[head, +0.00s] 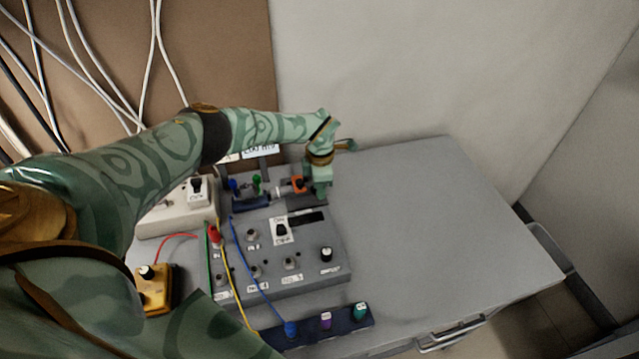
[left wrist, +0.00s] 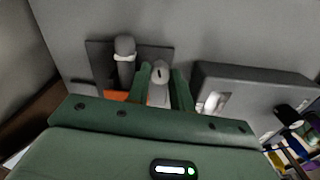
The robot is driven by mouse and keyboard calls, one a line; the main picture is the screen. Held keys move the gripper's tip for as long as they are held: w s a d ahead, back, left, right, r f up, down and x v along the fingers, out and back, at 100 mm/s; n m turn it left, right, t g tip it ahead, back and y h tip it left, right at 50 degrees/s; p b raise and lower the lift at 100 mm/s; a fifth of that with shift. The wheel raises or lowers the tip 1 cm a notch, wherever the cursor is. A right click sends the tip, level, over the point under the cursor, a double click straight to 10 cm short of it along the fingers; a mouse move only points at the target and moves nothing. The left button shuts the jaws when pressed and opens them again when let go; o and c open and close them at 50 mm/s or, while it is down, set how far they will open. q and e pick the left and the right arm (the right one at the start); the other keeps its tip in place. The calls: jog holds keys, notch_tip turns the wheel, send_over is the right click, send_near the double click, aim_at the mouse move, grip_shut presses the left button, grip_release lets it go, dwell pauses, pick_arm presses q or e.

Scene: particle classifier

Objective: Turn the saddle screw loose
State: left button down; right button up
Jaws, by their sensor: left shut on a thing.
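My left gripper (head: 320,188) reaches down over the back of the grey control box, at the right end of a small mount with an orange part (head: 298,184). In the left wrist view my left gripper (left wrist: 162,88) has its two green fingers on either side of a pale grey knob-like piece with a dark slot in its top, which I take for the saddle screw (left wrist: 160,73). The gripper is shut on it. The screw's lower part is hidden by the gripper, and the head view does not show it clearly. My right gripper is not in view.
A dark grey upright post with a white ring (left wrist: 124,60) stands left of the fingers. The control box (head: 335,275) carries knobs, sockets and coloured cables. A yellow box (head: 154,290) and a dark plug strip (head: 345,325) lie nearby. The table's right half (head: 440,220) is clear.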

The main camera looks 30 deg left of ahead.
pick_arm(q)
jog(key=n+p, duration=0.1)
jog(key=n, duration=0.5)
jog(key=shift+r+p, duration=0.15)
jog(key=shift+p, duration=0.2)
jog(key=n+p, duration=0.1)
jog(key=n, duration=0.5)
jog(key=shift+n, duration=0.3)
jog(key=c, duration=1.5)
grip_release()
jog(key=shift+r+p, duration=3.6)
jog(key=shift+r, duration=4.45)
